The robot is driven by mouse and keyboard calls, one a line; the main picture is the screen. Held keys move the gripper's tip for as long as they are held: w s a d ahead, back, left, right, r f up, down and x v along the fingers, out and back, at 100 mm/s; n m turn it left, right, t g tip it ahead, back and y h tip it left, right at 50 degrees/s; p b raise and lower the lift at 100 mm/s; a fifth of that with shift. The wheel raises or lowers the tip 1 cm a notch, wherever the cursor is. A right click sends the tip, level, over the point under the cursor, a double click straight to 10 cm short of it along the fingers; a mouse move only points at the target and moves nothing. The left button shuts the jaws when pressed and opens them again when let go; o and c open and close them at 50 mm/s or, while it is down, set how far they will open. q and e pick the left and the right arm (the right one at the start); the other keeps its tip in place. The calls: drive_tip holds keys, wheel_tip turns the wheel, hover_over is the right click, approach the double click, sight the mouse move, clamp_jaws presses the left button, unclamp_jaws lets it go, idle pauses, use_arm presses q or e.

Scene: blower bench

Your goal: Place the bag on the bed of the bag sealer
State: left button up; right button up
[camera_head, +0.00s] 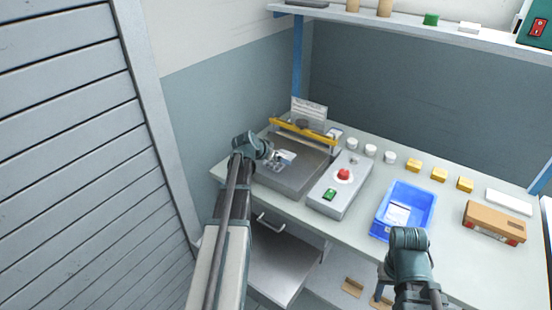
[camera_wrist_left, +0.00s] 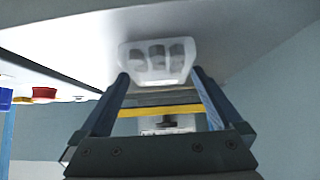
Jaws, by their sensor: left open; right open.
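The bag sealer has a grey flat bed (camera_head: 290,178) and a yellow bar (camera_head: 303,134) across its back. A small clear bag (camera_head: 284,157) with grey pieces inside is over the bed, near the yellow bar. It also shows in the left wrist view, where the clear bag (camera_wrist_left: 156,64) holds several grey cylinders against the grey surface. My left gripper (camera_head: 273,154) is open at the bag, with one finger at each side of its near edge. The arm partly hides the bed's left side. My right gripper (camera_head: 384,274) is open and empty at the bench's front edge.
A control box with a red button (camera_head: 344,174) and green switch (camera_head: 329,195) stands right of the bed. A blue bin (camera_head: 427,205) holds a white-labelled item. White caps, yellow blocks (camera_head: 438,174) and a brown box (camera_head: 494,222) stand farther right. A shelf (camera_head: 420,30) runs above.

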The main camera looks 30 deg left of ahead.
use_arm(q)
drive_tip(key=p+v, duration=0.8)
drive_tip(key=v, duration=0.4)
drive_tip(key=s+d+f+m+g+h, duration=0.1)
drive_tip(key=s+d+f+g, duration=0.1)
drive_tip(key=d, duration=0.9)
drive_tip(key=s+d+f+m+g+h, duration=0.1)
drive_tip(key=s+d+f+g, duration=0.15)
drive_tip(key=d, duration=0.85)
drive_tip(key=s+d+f+m+g+y, duration=0.1)
drive_tip(key=s+d+g+y, duration=0.3)
drive_tip(key=s+d, duration=1)
drive_tip(key=shift+s+d+f+g, duration=0.2)
drive_tip(key=shift+d+f+g, duration=0.25)
drive_tip(key=shift+d, duration=0.4)
